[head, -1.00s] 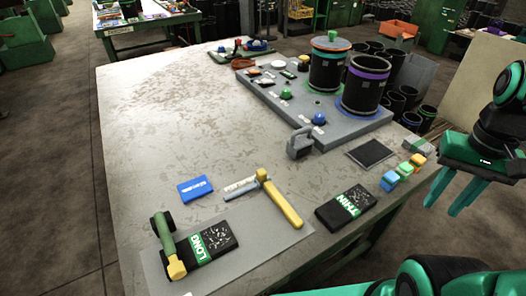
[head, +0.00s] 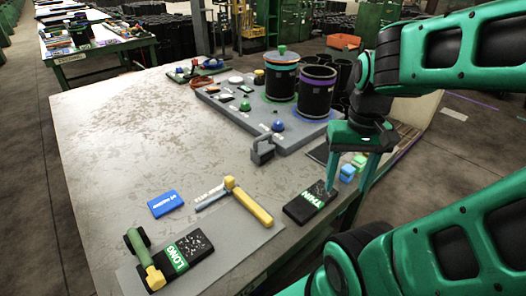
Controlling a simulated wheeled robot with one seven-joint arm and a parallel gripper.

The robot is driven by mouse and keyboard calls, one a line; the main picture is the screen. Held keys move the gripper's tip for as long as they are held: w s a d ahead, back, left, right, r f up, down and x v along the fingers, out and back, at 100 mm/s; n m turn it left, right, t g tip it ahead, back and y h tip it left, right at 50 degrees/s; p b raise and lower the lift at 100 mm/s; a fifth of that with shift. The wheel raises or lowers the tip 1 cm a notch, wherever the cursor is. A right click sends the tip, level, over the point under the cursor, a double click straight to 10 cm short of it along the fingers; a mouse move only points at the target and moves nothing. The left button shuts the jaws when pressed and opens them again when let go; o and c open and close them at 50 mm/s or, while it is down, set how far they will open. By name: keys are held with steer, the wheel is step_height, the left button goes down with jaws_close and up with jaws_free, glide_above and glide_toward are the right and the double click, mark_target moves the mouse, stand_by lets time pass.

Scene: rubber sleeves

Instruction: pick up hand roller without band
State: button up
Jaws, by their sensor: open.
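My gripper (head: 347,187) points down, open and empty, near the black THIN pack (head: 310,203) at the right, well apart from both tools.
A grey mat (head: 235,243) lies under the tools. A blue box (head: 165,203) lies behind them. A grey weight (head: 262,150) and a grey board (head: 225,103) with two dark drums stand farther back. Small coloured blocks (head: 347,172) sit by the gripper. The table's left side is clear.

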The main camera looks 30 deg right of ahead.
steer(key=shift+o, duration=0.4)
steer(key=w, duration=0.2)
steer(key=w+a+r+m, duration=0.1)
steer(key=shift+w+a, duration=0.1)
steer(key=shift+w, duration=0.05)
steer(key=m+t, duration=0.2)
steer(key=m, duration=0.6)
glide_above(264, 147)
steer(key=f, duration=0.6)
steer(key=shift+d+f, duration=0.1)
steer(key=shift+d, duration=0.3)
steer(key=f, duration=0.5)
steer(key=shift+a, duration=0.35)
steer(key=shift+w+f, duration=0.1)
steer(key=shift+f, duration=0.45)
steer(key=shift+c, duration=0.3)
steer(key=c, duration=1.4)
